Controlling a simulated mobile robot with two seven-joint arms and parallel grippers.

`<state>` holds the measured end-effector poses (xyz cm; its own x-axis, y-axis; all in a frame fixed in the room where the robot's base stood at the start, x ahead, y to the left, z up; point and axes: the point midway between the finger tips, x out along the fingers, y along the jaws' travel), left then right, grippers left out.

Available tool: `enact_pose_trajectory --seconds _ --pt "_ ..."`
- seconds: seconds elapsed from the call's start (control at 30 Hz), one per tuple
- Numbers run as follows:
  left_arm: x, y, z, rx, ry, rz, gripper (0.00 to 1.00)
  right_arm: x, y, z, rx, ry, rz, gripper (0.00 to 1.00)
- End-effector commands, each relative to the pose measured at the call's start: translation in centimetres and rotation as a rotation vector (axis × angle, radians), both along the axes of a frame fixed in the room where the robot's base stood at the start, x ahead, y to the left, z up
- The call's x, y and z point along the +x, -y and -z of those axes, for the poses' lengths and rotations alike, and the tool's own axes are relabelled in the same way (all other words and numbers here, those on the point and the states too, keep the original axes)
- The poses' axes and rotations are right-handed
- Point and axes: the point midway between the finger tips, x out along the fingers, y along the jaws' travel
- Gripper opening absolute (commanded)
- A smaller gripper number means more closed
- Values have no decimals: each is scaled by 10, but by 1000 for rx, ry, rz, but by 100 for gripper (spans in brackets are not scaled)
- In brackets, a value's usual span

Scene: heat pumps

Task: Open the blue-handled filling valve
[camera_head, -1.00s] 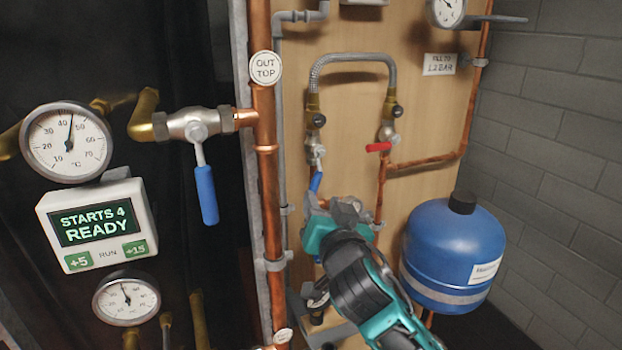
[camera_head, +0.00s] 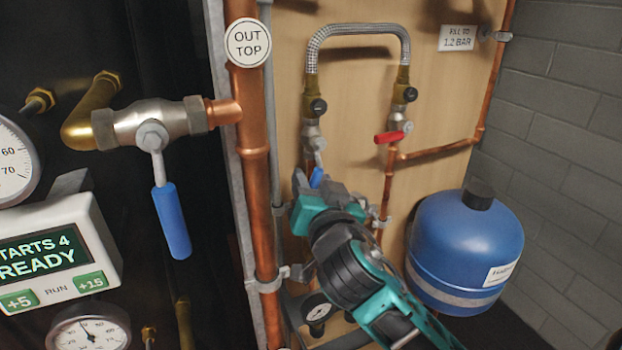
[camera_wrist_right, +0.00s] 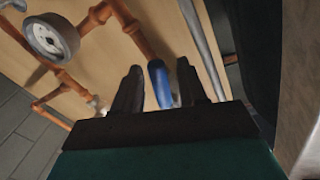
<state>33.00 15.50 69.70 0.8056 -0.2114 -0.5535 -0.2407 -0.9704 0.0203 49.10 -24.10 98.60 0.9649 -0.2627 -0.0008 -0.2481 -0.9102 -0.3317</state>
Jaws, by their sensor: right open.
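The filling valve (camera_head: 312,137) sits at the lower left end of the braided hose. Its small blue handle (camera_head: 317,178) hangs down and is partly hidden by my right gripper. My right gripper (camera_head: 315,186) is open, with its fingers at the handle's lower part. In the right wrist view the blue handle (camera_wrist_right: 159,85) stands between the two open fingers (camera_wrist_right: 159,72), with a narrow gap showing on each side. Whether a finger touches it I cannot tell. My left gripper is out of view.
A red-handled valve (camera_head: 393,136) is to the right under the braided hose (camera_head: 358,30). A blue tank (camera_head: 465,245) stands at the lower right. A larger blue lever (camera_head: 171,220) hangs at the left beside the copper pipe (camera_head: 252,130). A readout box (camera_head: 60,250) is at lower left.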

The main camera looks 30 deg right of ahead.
Motion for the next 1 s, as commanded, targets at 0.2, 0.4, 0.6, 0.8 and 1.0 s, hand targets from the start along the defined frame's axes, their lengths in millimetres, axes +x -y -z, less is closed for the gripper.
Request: enact_pose_trajectory --seconds 0.2,0.4,0.6,0.8,1.0 --pt "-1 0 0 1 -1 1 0 0 0 0 0 0 0 42" --pt "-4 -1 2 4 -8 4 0 0 0 0 0 0 0 27" --pt "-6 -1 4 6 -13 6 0 0 0 0 0 0 1 8" --pt "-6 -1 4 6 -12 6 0 0 0 0 0 0 1 0" --pt "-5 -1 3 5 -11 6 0 0 0 0 0 0 1 0"
